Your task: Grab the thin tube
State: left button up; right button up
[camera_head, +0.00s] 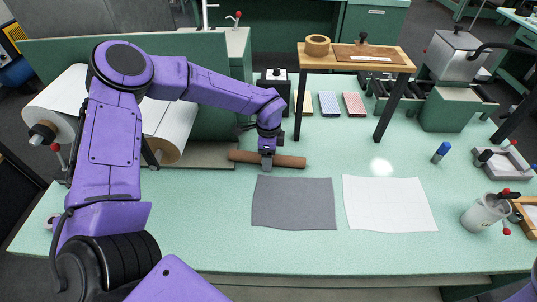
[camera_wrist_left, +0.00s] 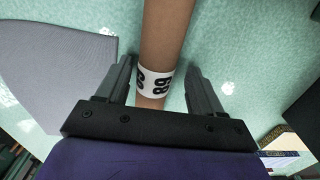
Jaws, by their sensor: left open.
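The thin brown tube (camera_head: 287,161) lies on the green table at the back, just beyond the grey sheet. A white band with black digits is around it in the left wrist view (camera_wrist_left: 155,45). My left gripper (camera_head: 267,164) is over the tube, near its middle. In the left wrist view its two open fingers (camera_wrist_left: 158,80) stand on either side of the tube at the band, with a gap on each side. My right gripper is not in view.
A grey sheet (camera_head: 293,204) and a white sheet (camera_head: 389,204) lie flat in front. A small wooden stand (camera_head: 343,58) rises right of the gripper, with a dark box (camera_head: 274,84) behind. Large white rolls (camera_head: 172,118) lie at left. The front table area is clear.

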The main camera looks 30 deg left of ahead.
pick_arm(q)
jog(key=shift+s+r, duration=0.2)
jog(key=shift+s, duration=0.3)
jog(key=c, duration=1.2)
jog(key=shift+o, duration=0.2)
